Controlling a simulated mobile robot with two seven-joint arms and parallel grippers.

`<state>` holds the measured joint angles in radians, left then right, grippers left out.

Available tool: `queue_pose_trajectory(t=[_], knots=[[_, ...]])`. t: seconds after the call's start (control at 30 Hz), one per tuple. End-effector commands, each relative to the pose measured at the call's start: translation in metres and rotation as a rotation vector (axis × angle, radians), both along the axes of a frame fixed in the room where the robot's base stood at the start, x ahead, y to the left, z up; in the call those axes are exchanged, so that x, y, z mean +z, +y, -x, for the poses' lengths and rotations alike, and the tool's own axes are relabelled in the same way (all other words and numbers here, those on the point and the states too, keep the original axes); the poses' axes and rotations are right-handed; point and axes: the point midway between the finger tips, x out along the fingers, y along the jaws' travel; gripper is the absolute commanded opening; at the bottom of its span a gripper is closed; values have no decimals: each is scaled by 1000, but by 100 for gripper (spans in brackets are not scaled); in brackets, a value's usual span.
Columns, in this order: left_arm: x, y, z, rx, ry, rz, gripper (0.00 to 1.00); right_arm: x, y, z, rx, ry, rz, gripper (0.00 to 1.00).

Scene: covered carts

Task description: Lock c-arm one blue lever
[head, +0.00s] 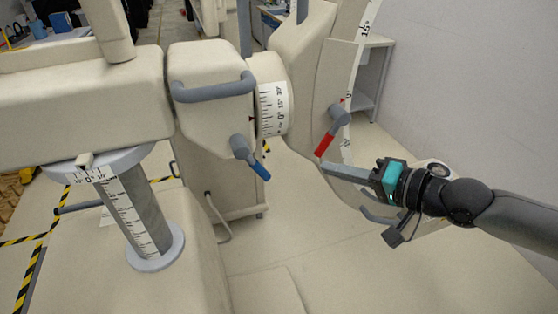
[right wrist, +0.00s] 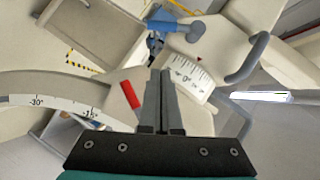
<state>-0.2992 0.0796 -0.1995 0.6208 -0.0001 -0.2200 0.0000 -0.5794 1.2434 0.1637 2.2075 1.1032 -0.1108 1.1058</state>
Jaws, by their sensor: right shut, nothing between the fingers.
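In the right wrist view a blue lever-like part (right wrist: 176,25) shows at the top, beyond my fingertips. My right gripper (head: 326,168) is shut and empty, fingers pointing left, to the right of the blue lever and apart from it. In the right wrist view the fingers (right wrist: 161,74) are together. My left gripper is not in view.
A red lever (head: 325,144) sits close above my right fingers; it also shows left of them in the right wrist view (right wrist: 131,96). A grey handle (head: 213,89) is above the blue lever. A scaled column (head: 140,215) stands at the left. Open floor (head: 290,230) lies below.

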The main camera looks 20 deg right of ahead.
Motion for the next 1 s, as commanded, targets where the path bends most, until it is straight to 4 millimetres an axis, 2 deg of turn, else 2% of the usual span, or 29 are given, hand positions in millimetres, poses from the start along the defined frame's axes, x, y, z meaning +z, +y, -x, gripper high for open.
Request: queue_pose_trajectory(t=[0.47, 1.0], knots=[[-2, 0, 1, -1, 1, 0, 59, 0, 1, -3, -1, -4, 0, 0], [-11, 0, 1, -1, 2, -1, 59, -8, 14, -25, -3, -5, -1, 0]])
